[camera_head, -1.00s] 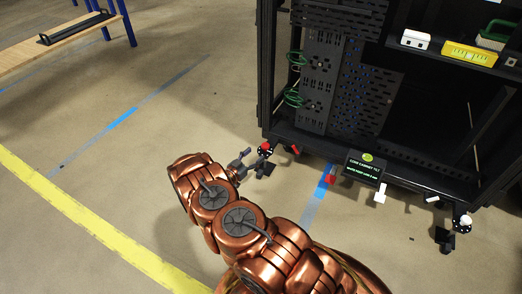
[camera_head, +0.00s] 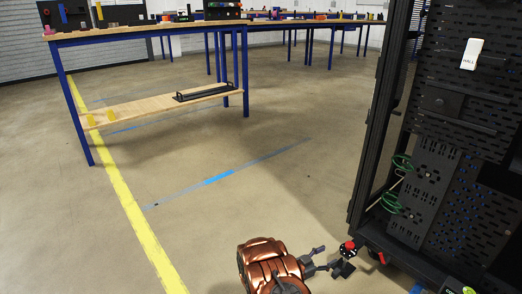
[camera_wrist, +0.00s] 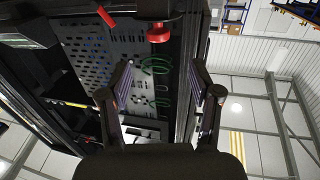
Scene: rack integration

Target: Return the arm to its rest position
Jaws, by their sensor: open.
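My copper-coloured arm (camera_head: 268,262) shows at the bottom of the head view, held low beside the rack. My gripper (camera_head: 326,258) points right toward the rack's lower corner, its fingers apart. In the wrist view my gripper (camera_wrist: 160,72) is open with nothing between its fingers. The black rack cabinet (camera_head: 378,130) stands at the right. A red knob (camera_head: 350,245) on a dark foot at its lower corner is close to my fingertips; I cannot tell whether they touch. The red knob also shows in the wrist view (camera_wrist: 157,28).
Green cables (camera_head: 392,203) hang on the rack's side. A wooden workbench with blue legs (camera_head: 76,120) stands at the back left, a black handled bar (camera_head: 205,92) on its lower shelf. Yellow (camera_head: 125,195) and blue (camera_head: 218,180) floor lines cross open floor left of my arm.

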